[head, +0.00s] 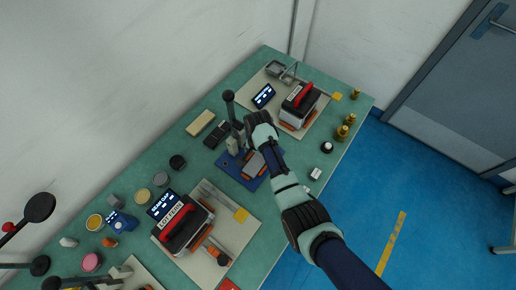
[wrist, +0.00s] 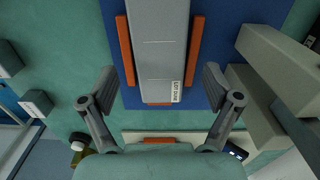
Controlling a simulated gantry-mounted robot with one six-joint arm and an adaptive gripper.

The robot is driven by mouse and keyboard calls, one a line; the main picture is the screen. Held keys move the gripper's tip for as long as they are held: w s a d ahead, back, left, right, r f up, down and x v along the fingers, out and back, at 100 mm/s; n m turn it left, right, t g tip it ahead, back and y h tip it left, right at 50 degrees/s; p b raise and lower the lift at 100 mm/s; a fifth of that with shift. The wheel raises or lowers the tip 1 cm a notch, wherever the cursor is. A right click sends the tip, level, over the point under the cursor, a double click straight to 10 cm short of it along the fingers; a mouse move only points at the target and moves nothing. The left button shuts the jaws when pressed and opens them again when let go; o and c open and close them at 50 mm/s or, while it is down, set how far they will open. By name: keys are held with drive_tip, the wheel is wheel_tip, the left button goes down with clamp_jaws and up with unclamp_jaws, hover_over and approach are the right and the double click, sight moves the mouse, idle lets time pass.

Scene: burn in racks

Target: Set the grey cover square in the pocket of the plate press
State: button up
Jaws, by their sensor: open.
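The grey cover (wrist: 158,55), a long flat piece with a small white label at its near end, lies on the blue base (wrist: 225,70) of the plate press. Orange guides (wrist: 124,50) run along both long sides, and the cover looks parallel to them. I cannot tell whether it is fully down. The cover also shows in the head view (head: 254,164), beside my arm. My gripper (wrist: 160,78) is open, one finger on each side of the cover's near end, holding nothing. In the head view my wrist hides the fingers. The press's black-knobbed lever (head: 229,97) stands upright.
A grey press block (wrist: 262,75) stands close to the right finger in the wrist view. Fixtures with black, red-handled units (head: 300,97) (head: 184,228) flank the press on the green bench. Brass pieces (head: 343,132) stand along the right edge.

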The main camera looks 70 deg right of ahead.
wheel_tip(320, 180, up, 10)
idle(0.5)
